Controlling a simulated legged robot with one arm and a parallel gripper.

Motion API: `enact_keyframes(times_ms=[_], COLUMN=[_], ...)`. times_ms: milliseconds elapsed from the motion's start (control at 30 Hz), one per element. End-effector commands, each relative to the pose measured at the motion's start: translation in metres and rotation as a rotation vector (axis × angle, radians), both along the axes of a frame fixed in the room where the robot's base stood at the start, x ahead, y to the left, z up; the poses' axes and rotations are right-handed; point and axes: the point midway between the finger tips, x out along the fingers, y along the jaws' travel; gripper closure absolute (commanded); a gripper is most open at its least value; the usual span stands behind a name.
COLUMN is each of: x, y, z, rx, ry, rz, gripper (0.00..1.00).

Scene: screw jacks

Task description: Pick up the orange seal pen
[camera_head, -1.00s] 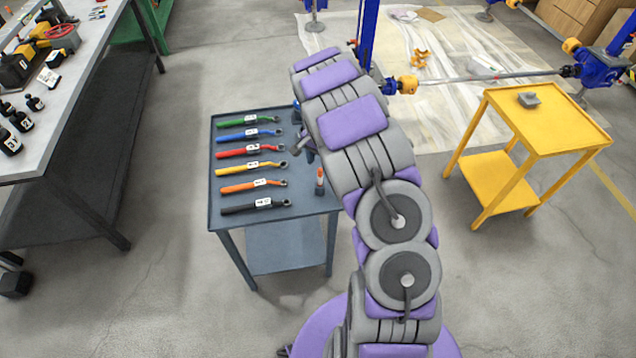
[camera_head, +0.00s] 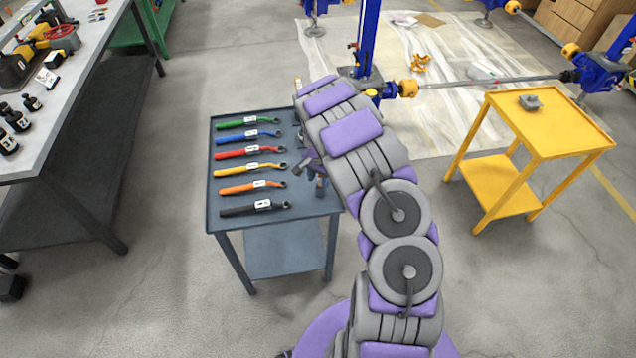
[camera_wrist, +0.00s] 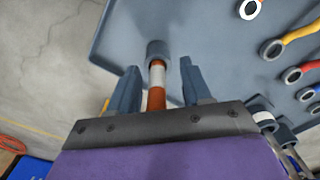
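The orange seal pen (camera_wrist: 157,75) shows in the wrist view as an orange and white stick with a blue-grey cylinder at its far end, over the grey-blue table top (camera_wrist: 220,40). My gripper (camera_wrist: 159,82) is open around it, one finger on each side, with visible gaps between the fingers and the pen. In the head view my gripper (camera_head: 314,168) is at the right side of the table, where it hides most of the pen.
Several coloured wrenches (camera_head: 252,168) lie in a column on the table's left part. Other small cylinders (camera_wrist: 283,133) are near the gripper's right side in the wrist view. A yellow cart (camera_head: 550,135) stands to the right.

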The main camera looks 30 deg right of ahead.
Motion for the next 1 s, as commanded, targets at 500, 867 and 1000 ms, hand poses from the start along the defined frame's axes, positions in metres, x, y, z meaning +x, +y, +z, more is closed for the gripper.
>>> enact_keyframes(times_ms=[500,867,1000], x=[0.0003,0.0001,0.0003], y=[0.0055,0.0022,0.002], z=[0.001,0.0002,0.0044], rx=[-0.007,-0.001,-0.002], ry=[0.0,0.0,0.0], rz=[0.0,-0.001,0.0], gripper=[1.0,1.0,1.0])
